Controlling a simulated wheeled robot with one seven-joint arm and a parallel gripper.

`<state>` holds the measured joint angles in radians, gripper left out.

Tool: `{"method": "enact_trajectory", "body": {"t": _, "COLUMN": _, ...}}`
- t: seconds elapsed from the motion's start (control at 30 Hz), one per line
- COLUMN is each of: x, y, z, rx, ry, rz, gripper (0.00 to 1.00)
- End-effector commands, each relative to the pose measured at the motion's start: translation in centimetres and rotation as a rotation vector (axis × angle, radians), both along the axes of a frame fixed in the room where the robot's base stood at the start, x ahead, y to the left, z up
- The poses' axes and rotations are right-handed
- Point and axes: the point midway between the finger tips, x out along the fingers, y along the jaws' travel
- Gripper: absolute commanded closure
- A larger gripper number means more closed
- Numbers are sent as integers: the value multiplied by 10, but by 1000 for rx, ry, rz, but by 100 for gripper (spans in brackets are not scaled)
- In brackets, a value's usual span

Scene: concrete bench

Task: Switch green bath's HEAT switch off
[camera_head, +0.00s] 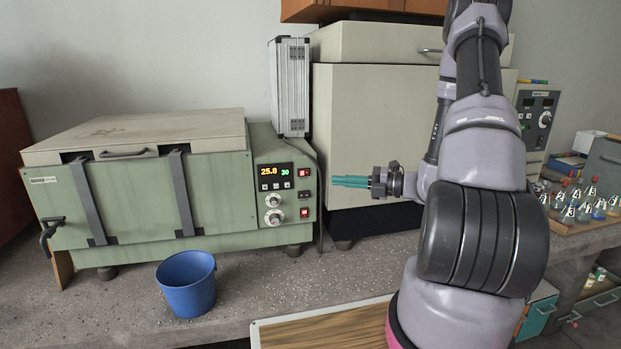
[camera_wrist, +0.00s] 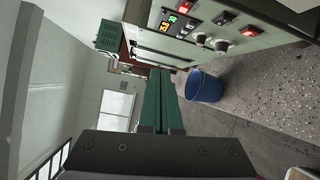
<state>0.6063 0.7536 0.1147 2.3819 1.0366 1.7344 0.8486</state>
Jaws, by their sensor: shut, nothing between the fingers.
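The green bath (camera_head: 150,190) stands on the bench at left, with its control panel (camera_head: 287,192) at its right end. The panel has a lit display (camera_head: 275,170), two knobs and a column of switches: a red upper switch (camera_head: 304,172), a dark middle one (camera_head: 304,195) and a red lower one (camera_head: 304,212). Their labels are too small to read, so I cannot tell which is HEAT. The wrist view also shows the panel sideways, with a red switch (camera_wrist: 250,31). My gripper (camera_head: 335,181) is shut and empty, right of the panel and apart from it, its teal fingers pointing left.
A blue bucket (camera_head: 187,283) stands in front of the bath. A silver case (camera_head: 290,88) stands upright behind the panel. A large beige oven (camera_head: 375,130) is behind my gripper. Flasks (camera_head: 585,200) stand at far right. The space between my fingers and the panel looks clear.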

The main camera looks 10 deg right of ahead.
Motion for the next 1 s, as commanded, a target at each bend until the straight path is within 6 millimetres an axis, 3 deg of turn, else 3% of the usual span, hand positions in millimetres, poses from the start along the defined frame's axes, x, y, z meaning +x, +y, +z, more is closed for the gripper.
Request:
{"method": "enact_trajectory", "body": {"t": 0.2, "x": 11, "y": -20, "z": -25, "rx": 134, "ry": 121, "rz": -127, "gripper": 100}}
{"method": "enact_trajectory", "body": {"t": 0.63, "x": 13, "y": -23, "z": -28, "rx": 154, "ry": 139, "rz": -147, "gripper": 100}}
{"method": "enact_trajectory", "body": {"t": 0.83, "x": 23, "y": -9, "z": -28, "rx": 152, "ry": 137, "rz": -143, "gripper": 100}}
{"method": "enact_trajectory", "body": {"t": 1.0, "x": 44, "y": 18, "z": -28, "rx": 152, "ry": 136, "rz": -141, "gripper": 100}}
